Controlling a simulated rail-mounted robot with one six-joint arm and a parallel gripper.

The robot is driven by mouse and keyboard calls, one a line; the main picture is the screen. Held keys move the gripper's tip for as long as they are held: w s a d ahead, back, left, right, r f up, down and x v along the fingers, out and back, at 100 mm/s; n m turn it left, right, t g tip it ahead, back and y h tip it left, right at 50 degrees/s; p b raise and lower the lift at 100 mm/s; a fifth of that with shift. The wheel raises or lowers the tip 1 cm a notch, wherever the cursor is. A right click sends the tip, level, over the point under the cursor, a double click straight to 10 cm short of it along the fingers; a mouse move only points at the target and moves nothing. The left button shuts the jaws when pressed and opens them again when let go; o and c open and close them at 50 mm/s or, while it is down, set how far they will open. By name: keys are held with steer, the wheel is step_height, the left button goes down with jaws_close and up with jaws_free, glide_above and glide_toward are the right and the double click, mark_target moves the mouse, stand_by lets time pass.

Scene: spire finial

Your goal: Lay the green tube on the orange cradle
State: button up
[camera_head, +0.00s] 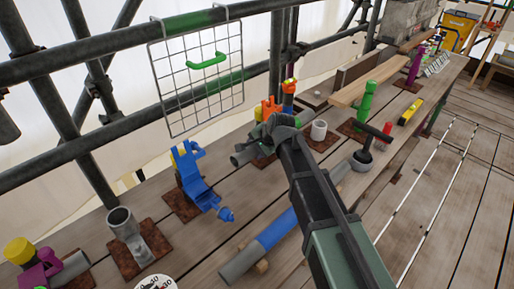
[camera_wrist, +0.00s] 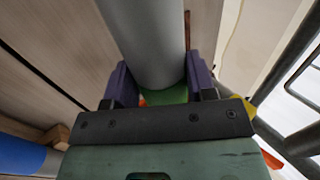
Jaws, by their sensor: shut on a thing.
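My gripper (camera_head: 272,132) is shut on the green tube, a grey pipe with a green band. Its grey end (camera_head: 243,156) sticks out left of the jaws in the head view. In the wrist view the grey length (camera_wrist: 150,40) runs up between my purple-grey fingers (camera_wrist: 161,84), with green (camera_wrist: 177,95) showing at the jaws. The orange cradle (camera_head: 268,107) shows just behind my gripper in the head view, mostly hidden by it. A bit of orange (camera_wrist: 142,102) shows beside the tube in the wrist view. I cannot tell whether tube and cradle touch.
A blue cradle (camera_head: 197,178) stands to the left. A grey tube with a blue band (camera_head: 272,233) lies in front, under my arm. A wire rack (camera_head: 198,85) hangs behind.

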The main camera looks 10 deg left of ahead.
steer(key=o, duration=1.8)
steer(key=p+v, duration=0.7)
steer(key=v, duration=0.2)
steer(key=shift+r+p, duration=0.1)
steer(key=shift+p, duration=0.2)
steer(key=s+d+f+n+g+h, duration=0.1)
steer(key=s+d+n, duration=0.1)
steer(key=s+d, duration=0.4)
steer(key=s+d+f+n+g+h, duration=0.1)
steer(key=s+d+n+h, duration=0.1)
steer(key=s+d, duration=0.4)
steer(key=s+d+f+n+g+h, duration=0.1)
steer(key=s+d, duration=0.4)
steer(key=d, duration=0.6)
steer(key=shift+s+d+n+g+h, duration=0.2)
steer(key=shift+n+g+h, duration=0.15)
steer(key=shift+n, duration=0.25)
steer(key=shift+s+d+n+g+h, duration=0.25)
steer(key=shift+n+h, duration=0.1)
steer(key=shift+n, duration=0.25)
